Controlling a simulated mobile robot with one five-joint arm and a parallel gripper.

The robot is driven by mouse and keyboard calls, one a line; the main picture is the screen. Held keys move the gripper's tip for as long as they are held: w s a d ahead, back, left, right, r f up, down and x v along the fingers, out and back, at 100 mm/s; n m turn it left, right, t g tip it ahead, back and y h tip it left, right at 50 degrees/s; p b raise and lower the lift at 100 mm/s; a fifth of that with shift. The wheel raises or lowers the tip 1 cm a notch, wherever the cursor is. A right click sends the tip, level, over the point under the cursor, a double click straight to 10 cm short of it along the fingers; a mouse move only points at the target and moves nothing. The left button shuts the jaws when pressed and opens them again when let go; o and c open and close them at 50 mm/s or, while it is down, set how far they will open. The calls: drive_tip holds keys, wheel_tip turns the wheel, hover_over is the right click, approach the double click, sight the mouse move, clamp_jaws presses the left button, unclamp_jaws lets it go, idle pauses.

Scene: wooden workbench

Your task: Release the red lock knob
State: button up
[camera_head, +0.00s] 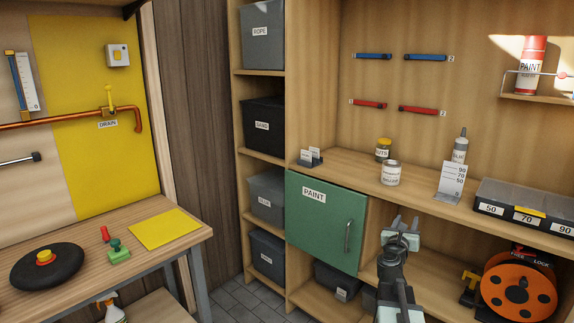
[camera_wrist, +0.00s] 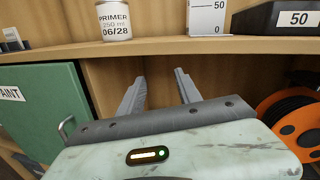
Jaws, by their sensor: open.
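An orange reel (camera_head: 520,284) stands low in the right compartment under the bench top. A dark label reading FREE and LOCK (camera_head: 530,257) sits at its top; a small red part there is too small to read as turned either way. In the wrist view the reel (camera_wrist: 293,128) is at the right edge, and no red knob shows. My gripper (camera_head: 403,226) is open and empty in front of the shelf, left of the reel and apart from it. Its two fingers (camera_wrist: 160,78) point toward the bench top's front edge.
A green PAINT cabinet door (camera_head: 325,222) with a handle is left of my gripper. A primer can (camera_head: 391,173), a scale stand (camera_head: 452,182) and a numbered tray (camera_head: 525,205) stand on the bench top.

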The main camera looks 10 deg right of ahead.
drive_tip(key=w+a+f+n+t+y, duration=0.1)
drive_tip(key=w+a+n+y, duration=0.3)
drive_tip(key=a, duration=0.6)
drive_tip(key=w+a+f+n+t+y, duration=0.15)
drive_tip(key=a+n+y, duration=0.25)
drive_tip(key=a+n, duration=0.4)
drive_tip(key=w+a+f+n+t+y, duration=0.1)
drive_tip(key=w+a+n+y, duration=0.3)
drive_tip(key=a, duration=0.7)
drive_tip(key=s+a+f+n+g+y, duration=0.25)
drive_tip(key=a+f+n, duration=0.25)
drive_tip(key=a+n, duration=0.3)
drive_tip(key=s+a+f+n+g+y, duration=0.25)
drive_tip(key=a+f+n, duration=0.25)
drive_tip(key=a, duration=0.5)
drive_tip(key=s+f+n+g+h, duration=0.1)
drive_tip(key=s+f+n+g, duration=0.5)
drive_tip(key=s+f+n, duration=0.15)
drive_tip(key=s+d+f+n+g+h, duration=0.2)
drive_tip(key=s+d+n+g, duration=0.1)
drive_tip(key=s, duration=0.3)
drive_tip(key=s+d+f+n+g+h, duration=0.1)
drive_tip(key=s+d+f+n+g, duration=0.2)
drive_tip(key=s, duration=0.4)
wheel_tip(320, 180, up, 24)
drive_tip(key=p, duration=2.2)
drive_tip(key=shift+w+a+f+p, duration=0.2)
drive_tip(key=shift+w+p, duration=0.05)
drive_tip(key=shift+p, duration=0.05)
drive_tip(key=shift+c, duration=0.5)
